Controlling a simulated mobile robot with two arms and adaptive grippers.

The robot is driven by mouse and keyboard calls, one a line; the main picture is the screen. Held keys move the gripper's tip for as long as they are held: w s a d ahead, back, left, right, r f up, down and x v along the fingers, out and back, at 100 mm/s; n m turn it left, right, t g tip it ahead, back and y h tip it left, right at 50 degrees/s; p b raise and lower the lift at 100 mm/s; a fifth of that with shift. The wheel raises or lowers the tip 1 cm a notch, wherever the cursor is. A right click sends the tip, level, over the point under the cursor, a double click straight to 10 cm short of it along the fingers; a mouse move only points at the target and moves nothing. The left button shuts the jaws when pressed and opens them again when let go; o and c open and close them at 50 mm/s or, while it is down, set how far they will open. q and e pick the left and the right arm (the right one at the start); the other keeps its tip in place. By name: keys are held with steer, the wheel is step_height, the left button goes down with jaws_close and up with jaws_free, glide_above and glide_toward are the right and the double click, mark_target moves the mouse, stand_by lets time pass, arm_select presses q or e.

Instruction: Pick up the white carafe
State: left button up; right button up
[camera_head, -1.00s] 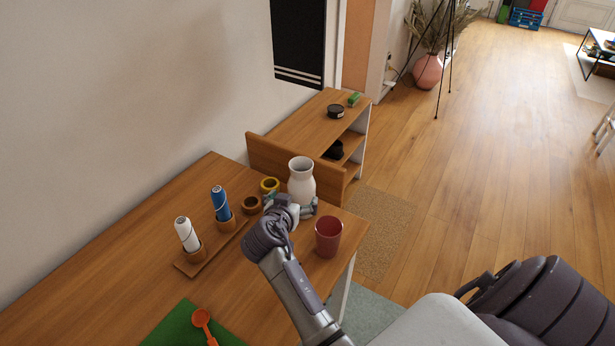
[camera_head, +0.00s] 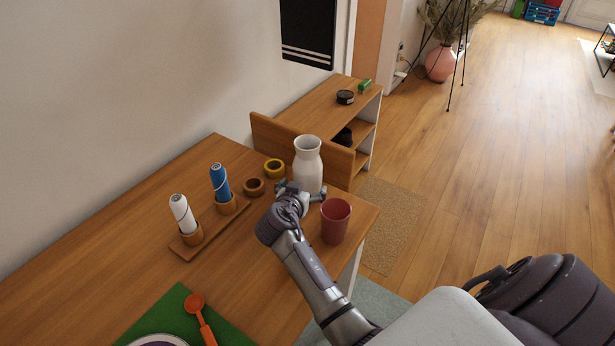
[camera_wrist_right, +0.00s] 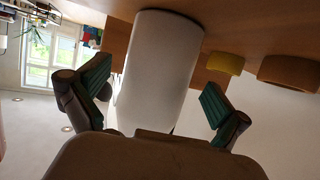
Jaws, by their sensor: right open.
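The white carafe (camera_head: 308,166) stands upright near the far end of the wooden table. It also fills the middle of the right wrist view (camera_wrist_right: 160,65). My right gripper (camera_head: 302,192) is at the carafe's lower part, on its near side. In the right wrist view its two green-padded fingers (camera_wrist_right: 155,95) are open, one on each side of the carafe, with a visible gap at the right finger. The carafe's base is partly hidden by the gripper in the head view. My left gripper is not in view.
A red cup (camera_head: 335,222) stands close to the right of my gripper. A yellow tape roll (camera_head: 274,169) and a brown roll (camera_head: 254,187) lie left of the carafe. A wooden holder (camera_head: 187,251) carries a white and a blue bottle. A raised board (camera_head: 275,136) edges the table behind.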

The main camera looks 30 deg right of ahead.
mark_target(308, 153)
steer(key=b+x, duration=0.1)
steer(key=x, duration=0.3)
steer(key=shift+d+f, duration=0.1)
steer(key=shift+f, duration=0.05)
steer(key=c, duration=1.5)
steer(key=shift+c, duration=1)
steer(key=shift+w+r, duration=0.1)
steer(key=shift+r, duration=0.15)
step_height(308, 153, up, 10)
steer(key=shift+f, duration=0.1)
